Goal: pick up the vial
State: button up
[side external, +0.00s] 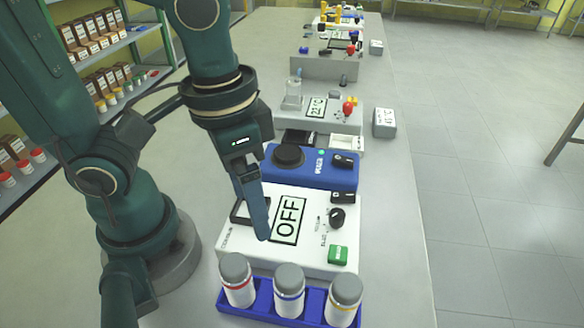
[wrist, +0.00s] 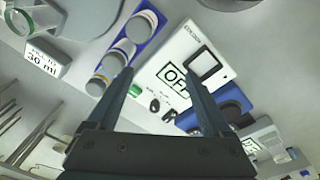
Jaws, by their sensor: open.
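Three white vials with grey caps stand upright in a blue rack (side external: 262,308) at the front of the bench. One has a red band (side external: 238,284), one a blue band (side external: 289,297) and one a yellow band (side external: 343,303). In the wrist view the rack (wrist: 150,36) and its vials lie at upper left, near the left finger; the bands are hard to read there. My gripper (side external: 264,236) is open and empty, pointing down over the white device behind the rack. Its two fingers stand apart in the wrist view (wrist: 161,78).
The white device (side external: 240,255) shows "OFF" and has a black knob and green switch. Behind it stand a blue device (side external: 325,172) and a grey station reading 22°C (side external: 317,108). A "50 ml" sign (wrist: 45,58) lies left in the wrist view. Shelves (side external: 90,60) stand at left.

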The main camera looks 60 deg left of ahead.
aim_at(236, 263)
jog(key=s+d+f+m+g+y, duration=0.1)
jog(key=s+d+f+m+g, duration=0.1)
jog(key=s+d, duration=0.1)
jog(key=shift+s+d+f, duration=0.1)
jog(key=shift+f, duration=0.3)
jog(key=shift+s+d+f+m, duration=0.1)
jog(key=shift+s+f+m, duration=0.15)
jog(key=shift+m, duration=0.15)
jog(key=shift+s+f, duration=0.1)
jog(key=shift+s, duration=0.05)
jog(key=shift+s+f, duration=0.15)
jog(key=shift+f, duration=1.05)
jog(key=shift+s+f, duration=0.15)
jog(key=shift+f, duration=1)
grip_shut()
